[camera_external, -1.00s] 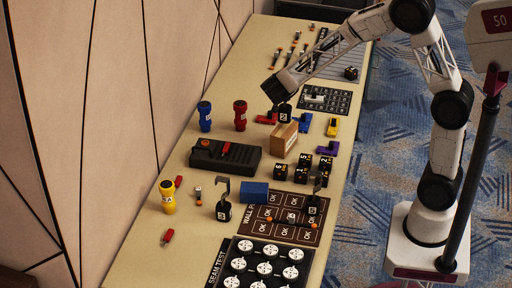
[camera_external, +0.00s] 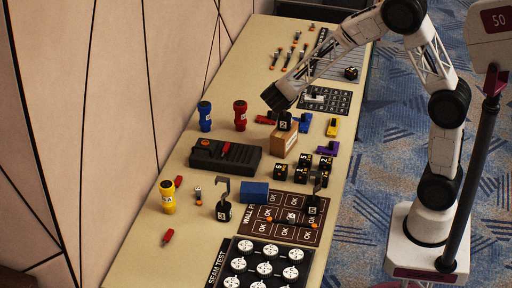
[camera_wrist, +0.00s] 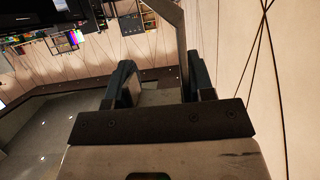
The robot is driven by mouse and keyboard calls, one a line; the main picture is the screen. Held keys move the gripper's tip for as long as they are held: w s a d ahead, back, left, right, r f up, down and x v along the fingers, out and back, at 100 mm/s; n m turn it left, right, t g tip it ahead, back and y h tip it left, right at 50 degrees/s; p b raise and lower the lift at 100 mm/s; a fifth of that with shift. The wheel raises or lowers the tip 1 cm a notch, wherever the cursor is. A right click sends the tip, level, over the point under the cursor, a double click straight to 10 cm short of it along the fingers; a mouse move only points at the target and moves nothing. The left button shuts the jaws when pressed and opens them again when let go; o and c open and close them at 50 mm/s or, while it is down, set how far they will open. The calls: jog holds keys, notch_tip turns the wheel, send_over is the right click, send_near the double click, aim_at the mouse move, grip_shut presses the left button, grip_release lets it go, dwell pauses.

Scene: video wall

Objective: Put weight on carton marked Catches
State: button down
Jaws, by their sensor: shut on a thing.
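The carton (camera_external: 282,146) is a small tan box on the middle of the bench in the external view. The lettering on it is too small to read. A black weight (camera_external: 284,122) with a white number label is upright at the carton's top. I cannot tell whether it rests on the carton or hangs just above it. My gripper (camera_external: 279,107) is directly above, shut on the weight's upper part, which the fingers mostly hide. In the wrist view a grey metal strip (camera_wrist: 182,45), probably the weight's hook, shows between my gripper's fingers (camera_wrist: 160,85).
Two other hooked black weights (camera_external: 223,210) (camera_external: 313,204) stand nearer the front. Small black numbered cubes (camera_external: 303,174) lie just in front of the carton to the right. A black control box (camera_external: 225,155), red flashlight (camera_external: 240,116) and purple block (camera_external: 327,148) are close by.

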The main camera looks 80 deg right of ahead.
jog(key=shift+c, duration=2.4)
grip_release()
jog(key=shift+r, duration=0.1)
jog(key=v, duration=1.2)
